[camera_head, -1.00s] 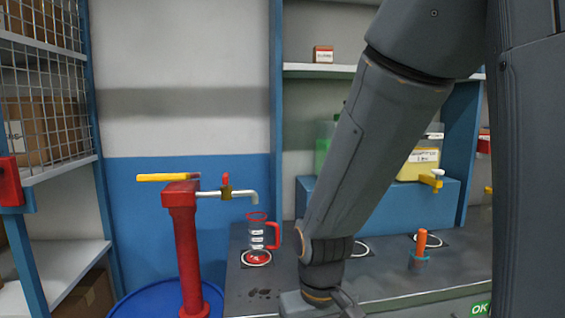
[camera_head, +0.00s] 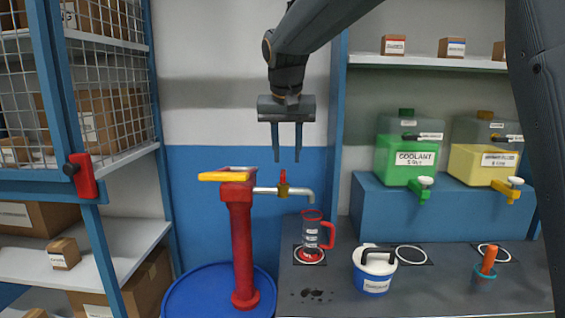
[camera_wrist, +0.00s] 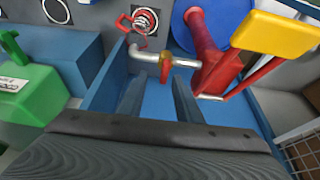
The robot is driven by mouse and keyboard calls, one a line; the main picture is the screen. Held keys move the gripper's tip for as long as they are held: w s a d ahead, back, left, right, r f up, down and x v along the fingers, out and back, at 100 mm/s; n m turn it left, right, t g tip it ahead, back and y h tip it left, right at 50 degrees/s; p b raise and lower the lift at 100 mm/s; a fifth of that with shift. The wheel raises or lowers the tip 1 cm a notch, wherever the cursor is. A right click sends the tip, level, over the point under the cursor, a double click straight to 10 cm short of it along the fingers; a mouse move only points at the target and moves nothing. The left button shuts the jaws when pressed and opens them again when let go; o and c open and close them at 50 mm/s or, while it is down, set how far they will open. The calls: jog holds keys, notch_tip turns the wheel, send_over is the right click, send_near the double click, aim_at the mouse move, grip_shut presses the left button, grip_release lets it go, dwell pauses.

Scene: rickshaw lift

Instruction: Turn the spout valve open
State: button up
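The spout valve (camera_head: 283,188) is a brass fitting with a small red handle on the silver spout (camera_head: 305,193). The spout comes off a red pump post (camera_head: 241,245) with a yellow lever on top. The red handle stands upright in the head view. My gripper (camera_head: 287,160) points down just above the valve, its two fingers parted and empty. In the wrist view the valve (camera_wrist: 166,65) shows between and beyond the open fingertips (camera_wrist: 172,80). I cannot tell the exact gap to the handle.
A clear jug with red rim and handle (camera_head: 311,238) stands under the spout's end. A white and blue bucket (camera_head: 374,272) is to its right. Green (camera_head: 408,160) and yellow (camera_head: 484,166) dispensers sit on a blue stand. Wire-fronted shelves (camera_head: 105,110) are at left.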

aim_at(283, 172)
jog(key=x, duration=0.2)
jog(key=p+x, duration=0.1)
jog(key=x, duration=0.1)
jog(key=w+a+p+x, duration=0.1)
jog(key=x, duration=0.1)
jog(key=shift+w, duration=0.1)
dwell(0.3)
grip_shut()
